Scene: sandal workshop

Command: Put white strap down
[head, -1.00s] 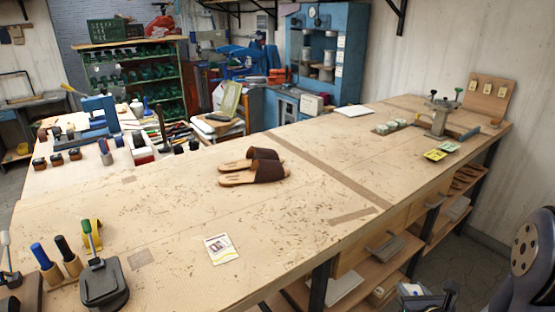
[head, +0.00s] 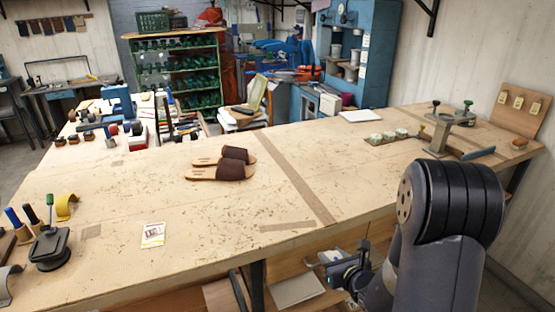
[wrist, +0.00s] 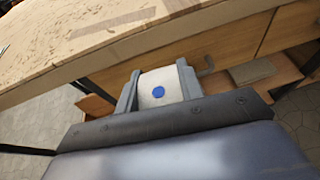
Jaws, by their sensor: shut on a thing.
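My gripper (head: 338,272) hangs in front of the workbench, below its top edge, in the head view. In the wrist view my gripper (wrist: 158,76) is shut on a white strap (wrist: 158,92) with a blue dot on it. The strap sits between the two grey fingers, clear of the bench. In the head view the strap is too small to make out clearly. The wooden workbench top (head: 330,190) lies beyond and above the gripper; its front edge also shows in the wrist view (wrist: 60,75).
Two brown sandals (head: 232,172) lie mid-bench, with a printed card (head: 153,235) front left. A tray with white pieces (head: 385,137) and a metal stand (head: 447,130) are at the right. Drawers and shelves are under the bench. Much of the middle is bare.

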